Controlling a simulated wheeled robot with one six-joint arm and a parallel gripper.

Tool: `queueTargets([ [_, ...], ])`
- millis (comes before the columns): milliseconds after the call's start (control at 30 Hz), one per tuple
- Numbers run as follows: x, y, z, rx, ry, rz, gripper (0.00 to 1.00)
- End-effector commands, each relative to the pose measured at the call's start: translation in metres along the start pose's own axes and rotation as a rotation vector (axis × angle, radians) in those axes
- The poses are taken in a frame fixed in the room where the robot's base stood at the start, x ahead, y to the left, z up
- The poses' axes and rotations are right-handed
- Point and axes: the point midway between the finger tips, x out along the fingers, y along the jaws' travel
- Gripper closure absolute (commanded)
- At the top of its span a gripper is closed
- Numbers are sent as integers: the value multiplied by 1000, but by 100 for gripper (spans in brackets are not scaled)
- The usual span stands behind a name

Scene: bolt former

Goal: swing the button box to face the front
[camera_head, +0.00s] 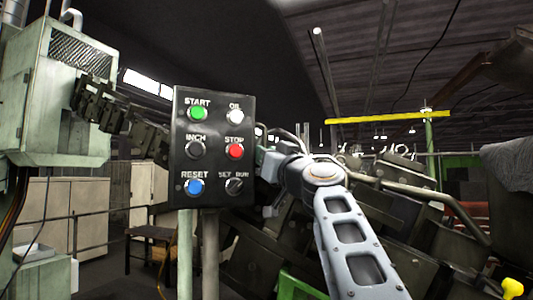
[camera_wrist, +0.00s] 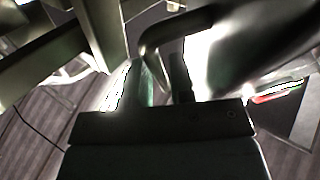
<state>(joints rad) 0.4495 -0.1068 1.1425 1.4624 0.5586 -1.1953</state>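The button box (camera_head: 213,148) is a dark upright panel on a post, left of centre in the head view. Its face, with START, INCH, RESET, OIL, STOP and SET/RUN controls, is turned toward my head camera. My gripper (camera_head: 267,165) is at the box's right edge, and its tips are hidden there. In the wrist view, my gripper (camera_wrist: 164,78) shows two fingers with a gap between them.
A pale green machine cabinet (camera_head: 65,90) stands at the left. Dark machinery (camera_head: 400,210) with a bent rail fills the space behind and right of my arm. A yellow beam (camera_head: 385,117) spans the back right. A low table (camera_head: 150,245) stands left of the post.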

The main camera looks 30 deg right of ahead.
Motion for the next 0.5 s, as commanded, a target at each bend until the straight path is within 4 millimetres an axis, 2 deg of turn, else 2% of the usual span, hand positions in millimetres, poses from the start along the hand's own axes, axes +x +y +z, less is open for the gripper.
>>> queueTargets([
  [167,0,0,0,0,0,0,78],
  [400,0,0,0,0,0,0,100],
  [500,0,0,0,0,0,0,100],
])
